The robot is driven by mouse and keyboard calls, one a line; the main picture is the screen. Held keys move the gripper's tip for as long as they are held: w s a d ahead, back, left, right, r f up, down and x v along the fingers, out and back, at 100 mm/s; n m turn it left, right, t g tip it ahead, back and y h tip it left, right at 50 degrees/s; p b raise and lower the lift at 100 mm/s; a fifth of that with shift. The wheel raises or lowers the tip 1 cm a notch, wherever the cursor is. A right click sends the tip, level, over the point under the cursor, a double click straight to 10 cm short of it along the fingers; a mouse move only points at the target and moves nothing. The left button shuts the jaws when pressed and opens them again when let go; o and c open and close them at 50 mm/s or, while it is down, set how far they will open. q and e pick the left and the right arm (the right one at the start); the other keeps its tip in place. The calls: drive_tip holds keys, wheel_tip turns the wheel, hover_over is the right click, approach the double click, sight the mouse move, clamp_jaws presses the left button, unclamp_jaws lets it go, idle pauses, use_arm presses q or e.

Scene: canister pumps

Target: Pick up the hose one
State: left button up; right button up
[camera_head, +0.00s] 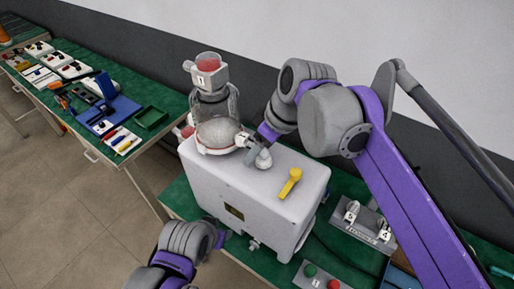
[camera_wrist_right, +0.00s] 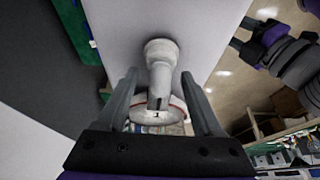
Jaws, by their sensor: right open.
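A pale grey fitting with a round head and a neck (camera_wrist_right: 160,70), tagged 1, stands on top of the white box (camera_head: 235,195). It also shows in the head view (camera_head: 264,160). My right gripper (camera_wrist_right: 158,78) is open, with one finger on each side of the fitting's neck; I cannot tell if either finger touches it. In the head view my right gripper (camera_head: 256,146) comes down on the box top from the right. My left gripper (camera_head: 220,238) is low beside the box's front left side; its jaws are too small to judge. No hose line is clearly visible at the fitting.
A yellow handle (camera_head: 290,182) lies on the box top. A grey block with tagged fittings (camera_head: 368,226) and a button box (camera_head: 320,277) are at right.

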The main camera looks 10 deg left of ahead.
clamp_jaws()
drive_tip(key=shift+r, duration=0.1)
idle(0.3)
wheel_tip(320, 180, up, 10)
drive_tip(key=shift+f+p, duration=0.1)
drive_tip(key=shift+p, duration=0.4)
